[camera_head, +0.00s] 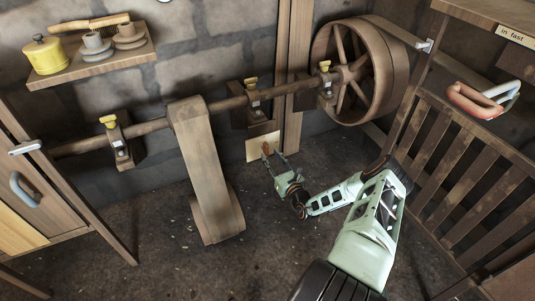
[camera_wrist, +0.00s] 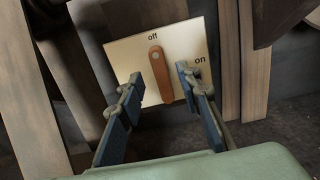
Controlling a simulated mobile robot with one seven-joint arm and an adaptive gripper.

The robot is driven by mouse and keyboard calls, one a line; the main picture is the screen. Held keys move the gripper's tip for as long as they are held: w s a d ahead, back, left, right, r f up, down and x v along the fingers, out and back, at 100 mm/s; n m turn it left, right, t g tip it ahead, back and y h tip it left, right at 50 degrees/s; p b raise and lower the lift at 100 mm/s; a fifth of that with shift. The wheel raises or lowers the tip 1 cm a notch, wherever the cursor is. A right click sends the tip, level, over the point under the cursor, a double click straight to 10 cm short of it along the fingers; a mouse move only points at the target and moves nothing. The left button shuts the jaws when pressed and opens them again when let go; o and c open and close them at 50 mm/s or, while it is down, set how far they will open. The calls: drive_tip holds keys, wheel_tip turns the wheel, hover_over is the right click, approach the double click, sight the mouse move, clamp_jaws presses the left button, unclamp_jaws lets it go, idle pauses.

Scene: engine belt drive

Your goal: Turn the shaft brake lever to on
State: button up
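The shaft brake lever (camera_wrist: 161,76) is an orange-brown bar on a cream plate (camera_wrist: 203,32). It stands nearly upright, its upper end just below the word "off". The word "on" is to its right, near the plate's edge. My gripper (camera_wrist: 159,76) is open, one finger on each side of the lever in the wrist view. I cannot tell whether either finger touches it. In the head view the plate (camera_head: 254,152) is low on the back wall by a wooden post, with the lever (camera_head: 265,148) partly visible and my gripper (camera_head: 275,156) right in front.
A wooden shaft (camera_head: 150,126) with a flat belt (camera_head: 202,165) runs above and left of the plate. A large spoked wheel (camera_head: 391,75) is at upper right. A slatted wooden panel (camera_head: 465,180) stands on the right. The stone floor (camera_head: 150,255) at lower left is clear.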

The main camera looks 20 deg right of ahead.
sight(267, 150)
drive_tip(key=shift+w+a+b, duration=0.1)
drive_tip(key=shift+w+b, duration=0.35)
drive_tip(key=shift+w, duration=1.55)
drive_tip(key=shift+c, duration=0.7)
clamp_jaws()
